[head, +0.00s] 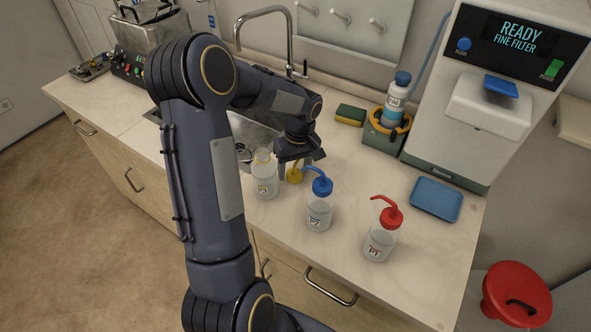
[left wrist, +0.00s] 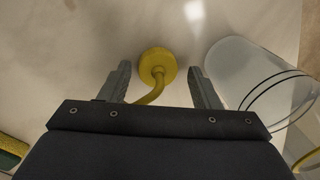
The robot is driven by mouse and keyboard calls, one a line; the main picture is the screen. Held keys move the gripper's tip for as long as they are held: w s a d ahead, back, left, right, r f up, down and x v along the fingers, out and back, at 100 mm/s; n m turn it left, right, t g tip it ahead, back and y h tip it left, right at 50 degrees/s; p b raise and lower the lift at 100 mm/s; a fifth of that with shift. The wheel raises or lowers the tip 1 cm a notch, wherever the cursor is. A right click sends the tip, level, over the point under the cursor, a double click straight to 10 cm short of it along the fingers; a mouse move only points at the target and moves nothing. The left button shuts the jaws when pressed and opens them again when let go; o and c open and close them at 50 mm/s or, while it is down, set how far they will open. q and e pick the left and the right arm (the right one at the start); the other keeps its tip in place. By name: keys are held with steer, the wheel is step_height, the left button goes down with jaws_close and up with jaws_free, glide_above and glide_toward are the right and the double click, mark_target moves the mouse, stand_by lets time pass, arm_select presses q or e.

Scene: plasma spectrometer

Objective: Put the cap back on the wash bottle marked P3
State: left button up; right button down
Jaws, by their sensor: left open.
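The wash bottle P3 (head: 264,177) stands upright and without a cap on the counter, left of the other wash bottles. In the left wrist view a clear bottle (left wrist: 250,75), which looks like P3, stands to the right of my fingers. The yellow cap (head: 294,176) with its bent spout lies on the counter just right of P3. In the left wrist view the cap (left wrist: 157,64) shows between and slightly beyond my fingertips, its spout pointing toward the palm. My left gripper (head: 300,158) is open, low over the cap; contact cannot be told. My right gripper is not in view.
The blue-capped bottle P2 (head: 320,212) stands close on the right, and the red-capped bottle P1 (head: 381,238) farther right. A sink (head: 250,132), a sponge (head: 350,115) and a bottle in a holder (head: 387,130) lie behind. A blue tray (head: 436,199) is at right.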

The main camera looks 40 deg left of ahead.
mark_target(295, 166)
arm_select(q)
steer(key=c, duration=0.9)
step_height(295, 166, up, 10)
steer(key=shift+r+b, duration=0.1)
steer(key=shift+b, duration=0.35)
